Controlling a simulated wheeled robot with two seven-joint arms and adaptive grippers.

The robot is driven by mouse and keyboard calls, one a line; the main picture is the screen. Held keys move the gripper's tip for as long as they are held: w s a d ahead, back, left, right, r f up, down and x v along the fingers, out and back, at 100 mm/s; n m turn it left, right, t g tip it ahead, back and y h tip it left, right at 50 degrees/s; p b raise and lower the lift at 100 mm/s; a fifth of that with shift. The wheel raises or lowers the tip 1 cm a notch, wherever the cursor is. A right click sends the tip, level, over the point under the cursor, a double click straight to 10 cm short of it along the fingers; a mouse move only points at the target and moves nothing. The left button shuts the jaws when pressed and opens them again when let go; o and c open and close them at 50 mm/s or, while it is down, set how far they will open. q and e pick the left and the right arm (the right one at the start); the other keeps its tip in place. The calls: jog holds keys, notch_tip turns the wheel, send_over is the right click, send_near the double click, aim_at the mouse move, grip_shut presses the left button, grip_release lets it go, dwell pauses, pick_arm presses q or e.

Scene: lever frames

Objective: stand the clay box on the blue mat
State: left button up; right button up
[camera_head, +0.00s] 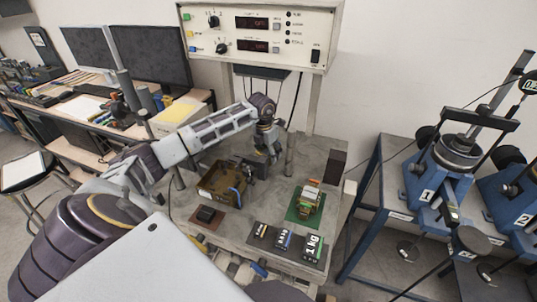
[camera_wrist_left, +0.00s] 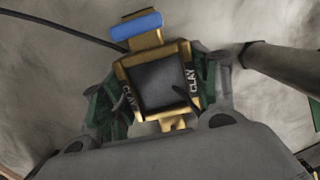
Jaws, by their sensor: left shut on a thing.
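The clay box (camera_wrist_left: 165,82) shows in the left wrist view as a brass-coloured frame with a dark grey face, "CLAY" labels on its sides and a blue bar at one end. My left gripper (camera_head: 270,160) is over the rear of the bench, and its green-padded fingers (camera_wrist_left: 158,100) are shut on the box from both sides. No blue mat can be made out with certainty. My right gripper is not in view.
A green mat (camera_head: 292,214) bearing a brass-coloured item lies at the right. A metal post (camera_head: 290,157) stands close right.

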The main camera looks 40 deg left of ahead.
pick_arm(q)
jog(key=shift+r, duration=0.25)
notch_tip(320, 180, up, 8)
jog(key=shift+w+f+b, duration=0.1)
jog(key=shift+b, duration=0.5)
jog(key=shift+r, duration=0.9)
